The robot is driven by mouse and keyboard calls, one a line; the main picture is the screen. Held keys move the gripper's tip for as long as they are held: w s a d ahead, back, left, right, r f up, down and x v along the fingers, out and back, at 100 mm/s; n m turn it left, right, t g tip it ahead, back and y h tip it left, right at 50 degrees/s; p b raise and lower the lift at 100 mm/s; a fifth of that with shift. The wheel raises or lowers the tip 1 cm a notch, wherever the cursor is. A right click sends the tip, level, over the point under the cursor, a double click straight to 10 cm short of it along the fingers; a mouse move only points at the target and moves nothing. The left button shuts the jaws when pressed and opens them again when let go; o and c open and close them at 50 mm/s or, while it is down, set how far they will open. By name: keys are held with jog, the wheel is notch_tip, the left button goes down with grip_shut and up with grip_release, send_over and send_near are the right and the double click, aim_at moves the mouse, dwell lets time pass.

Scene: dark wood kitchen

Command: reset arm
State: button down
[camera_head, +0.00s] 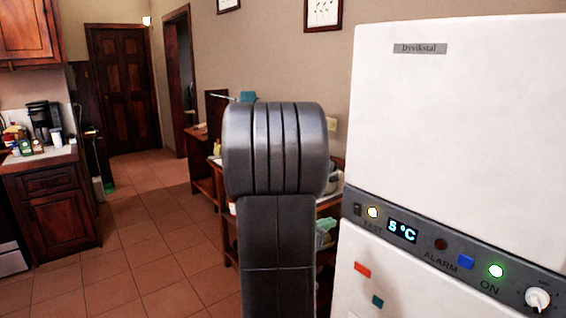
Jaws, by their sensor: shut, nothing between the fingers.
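My dark grey arm (276,200) stands upright in the middle of the head view, with its thick rounded joint at the top. The arm hides part of the wooden table behind it. My gripper does not show in this view, so I cannot see its fingers or where they are.
A white fridge (455,120) with a control panel fills the right side, close to my arm. A low wooden table (207,187) with items stands behind the arm. A wooden counter (55,205) with a coffee maker (45,124) is at left. Tiled floor (150,245) between is clear.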

jog(key=shift+s+a, duration=0.2)
jog(key=shift+a, duration=0.2)
jog(key=shift+d, duration=0.15)
